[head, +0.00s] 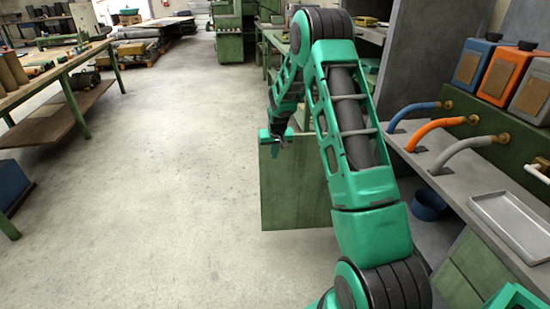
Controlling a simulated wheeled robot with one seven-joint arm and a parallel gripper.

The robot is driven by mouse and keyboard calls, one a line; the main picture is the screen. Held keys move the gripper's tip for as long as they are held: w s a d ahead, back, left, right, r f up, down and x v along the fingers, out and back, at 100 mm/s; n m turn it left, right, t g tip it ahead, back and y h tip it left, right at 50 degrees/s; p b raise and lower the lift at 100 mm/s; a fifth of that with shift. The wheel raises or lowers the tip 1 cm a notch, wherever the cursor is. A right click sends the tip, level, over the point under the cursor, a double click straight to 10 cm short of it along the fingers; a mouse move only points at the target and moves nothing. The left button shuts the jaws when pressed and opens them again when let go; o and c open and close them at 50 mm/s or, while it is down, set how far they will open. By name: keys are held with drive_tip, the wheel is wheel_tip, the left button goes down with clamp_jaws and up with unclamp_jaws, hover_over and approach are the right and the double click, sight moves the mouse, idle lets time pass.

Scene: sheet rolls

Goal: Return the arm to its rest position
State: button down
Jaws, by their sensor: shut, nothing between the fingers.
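My arm, green and dark grey, rises from the bottom right of the head view, bends at the top and comes down again on its far side. My gripper (276,142) is at its far end, pointing down, in front of the upper edge of a green cabinet (290,190). It is small in this view. It is shut with nothing held. Whether it touches the cabinet cannot be told from here.
At right, a grey bench carries a metal tray (515,222), hoses (447,130) and coloured canisters (478,62); a blue bucket (429,204) sits below the hoses. At left stands a green-framed worktable (60,72). The concrete floor (165,180) between is clear.

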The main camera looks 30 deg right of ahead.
drive_tip(key=s+a+r+m+g, duration=0.1)
drive_tip(key=s+r, duration=0.9)
drive_tip(key=s, duration=0.3)
drive_tip(key=s+a+r+g, duration=0.1)
drive_tip(key=s+a+r, duration=0.1)
drive_tip(key=s+r, duration=1)
drive_tip(key=s+a+g+y, duration=0.1)
drive_tip(key=s+a, duration=0.2)
drive_tip(key=s, duration=1)
drive_tip(key=s+a+m+g, duration=0.1)
drive_tip(key=s+a, duration=0.3)
drive_tip(key=s, duration=0.9)
drive_tip(key=shift+s+r+y, duration=0.15)
drive_tip(key=shift+s+y, duration=0.2)
drive_tip(key=shift+y, duration=0.05)
drive_tip(key=shift+a, duration=0.1)
